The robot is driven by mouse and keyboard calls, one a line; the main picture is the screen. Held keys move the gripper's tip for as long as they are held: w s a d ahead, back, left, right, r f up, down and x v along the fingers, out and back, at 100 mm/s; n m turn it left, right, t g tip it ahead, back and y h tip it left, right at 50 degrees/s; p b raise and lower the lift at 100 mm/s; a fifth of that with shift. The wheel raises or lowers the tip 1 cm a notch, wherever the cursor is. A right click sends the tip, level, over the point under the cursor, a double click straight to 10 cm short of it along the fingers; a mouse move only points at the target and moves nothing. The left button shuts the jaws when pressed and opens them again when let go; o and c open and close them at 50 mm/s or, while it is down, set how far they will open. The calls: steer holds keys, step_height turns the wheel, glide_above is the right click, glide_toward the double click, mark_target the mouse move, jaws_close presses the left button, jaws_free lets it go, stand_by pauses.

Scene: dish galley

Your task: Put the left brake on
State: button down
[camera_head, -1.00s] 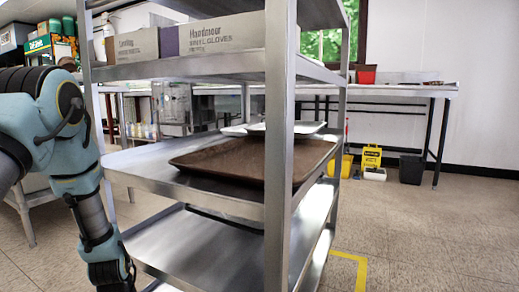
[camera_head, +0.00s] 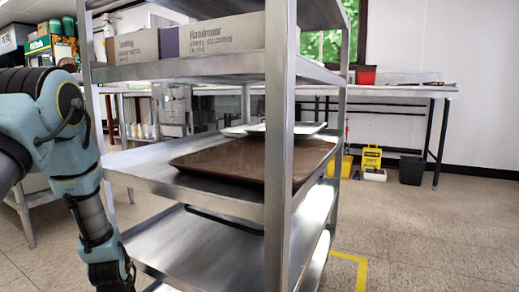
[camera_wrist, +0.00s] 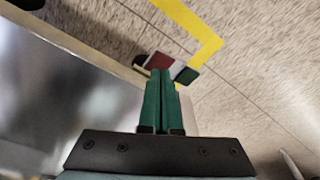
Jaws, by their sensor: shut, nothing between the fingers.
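A small brake pedal with a red part (camera_wrist: 164,62) and a green part (camera_wrist: 187,75), pale between them, shows in the wrist view low over the floor by the cart's edge. A dark round piece, perhaps the caster wheel (camera_wrist: 140,60), shows just left of it. My gripper (camera_wrist: 161,73) has its green fingers shut and empty, with the tips at the pedal in the picture; I cannot tell if they touch. The metal shelf cart (camera_head: 279,150) fills the middle of the head view. Its casters and my gripper are out of that view.
The cart carries boxes (camera_head: 215,36) and a brown tray (camera_head: 240,160). A yellow floor line (camera_head: 360,268) runs near it. Open tiled floor (camera_head: 440,235) lies to the right. A yellow sign (camera_head: 371,157) and a dark bin (camera_head: 411,170) stand behind.

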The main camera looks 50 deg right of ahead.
steer(key=shift+f+b, duration=0.55)
steer(key=shift+f, duration=0.6)
stand_by(0.8)
steer(key=shift+r, duration=0.1)
step_height(320, 180, up, 7)
steer(key=p, duration=0.6)
steer(key=shift+p, duration=0.35)
steer(key=w+a+r+n+p, duration=0.15)
steer(key=w+a+r, duration=0.25)
steer(key=a+r, duration=0.5)
steer(key=s+a+r+n+y+p, duration=0.1)
steer(key=s+a+r+n, duration=0.3)
steer(key=a+r, duration=0.55)
steer(key=s+a+r+n+p, duration=0.1)
steer(key=s+a+r+n, duration=0.2)
steer(key=a+r, duration=0.7)
step_height(320, 180, up, 37)
steer(key=a+p, duration=0.1)
steer(key=p, duration=3.7)
steer(key=shift+s+a+r, duration=0.2)
steer(key=shift+s+a, duration=0.1)
steer(key=shift+s, duration=0.1)
